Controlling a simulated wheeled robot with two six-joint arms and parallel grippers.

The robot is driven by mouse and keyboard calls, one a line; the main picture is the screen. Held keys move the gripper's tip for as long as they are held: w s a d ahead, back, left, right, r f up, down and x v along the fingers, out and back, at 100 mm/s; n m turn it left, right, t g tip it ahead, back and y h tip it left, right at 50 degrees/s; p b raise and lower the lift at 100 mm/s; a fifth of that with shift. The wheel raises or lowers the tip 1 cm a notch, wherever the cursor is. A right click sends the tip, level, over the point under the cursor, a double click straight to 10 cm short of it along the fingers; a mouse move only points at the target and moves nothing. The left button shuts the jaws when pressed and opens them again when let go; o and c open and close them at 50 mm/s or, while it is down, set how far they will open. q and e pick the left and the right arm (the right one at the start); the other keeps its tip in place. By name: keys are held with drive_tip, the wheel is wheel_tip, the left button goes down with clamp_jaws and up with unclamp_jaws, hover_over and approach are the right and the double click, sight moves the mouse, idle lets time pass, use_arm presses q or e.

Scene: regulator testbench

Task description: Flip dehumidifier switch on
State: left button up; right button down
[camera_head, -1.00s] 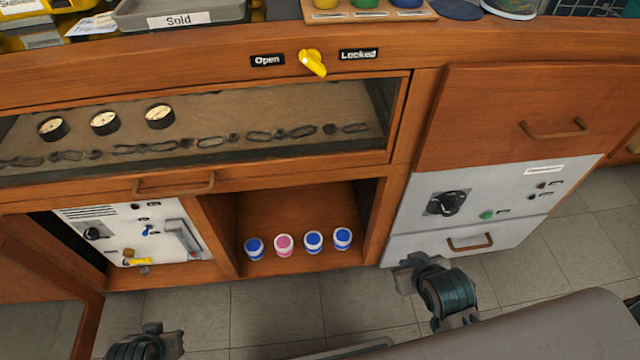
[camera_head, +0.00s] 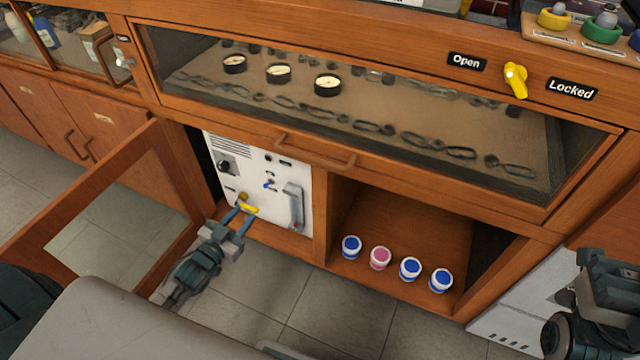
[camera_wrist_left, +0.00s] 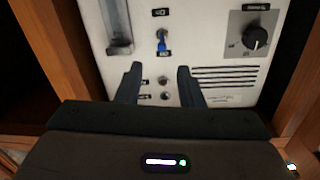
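The white panel (camera_head: 253,162) stands in the open lower left compartment. A small blue switch (camera_head: 269,184) sits near its middle, and also shows in the left wrist view (camera_wrist_left: 162,44) with dark labels above and below it. My left gripper (camera_head: 243,213) is in front of the panel's lower part, fingers apart and empty. In the left wrist view, which shows the panel upside down, the switch lies beyond and between the two fingertips (camera_wrist_left: 157,70), apart from them. Part of my right arm shows at the lower right; its fingers cannot be made out.
The panel also has a black knob (camera_head: 225,167), a grey handle (camera_head: 294,206) and a yellow lever (camera_head: 248,209) near the left gripper. An open door (camera_head: 150,150) stands left of my left arm. Several capped jars (camera_head: 380,258) stand in the compartment to the right.

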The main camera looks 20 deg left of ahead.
sight(272, 181)
use_arm(q)
drive_tip(key=w+d+b, duration=0.1)
drive_tip(key=w, duration=0.9)
drive_tip(key=shift+w+b, duration=0.35)
drive_tip(key=shift+w, duration=0.05)
drive_tip(key=shift+d+r, duration=0.1)
drive_tip(key=shift+r, duration=0.05)
drive_tip(key=shift+c, duration=0.2)
clamp_jaws()
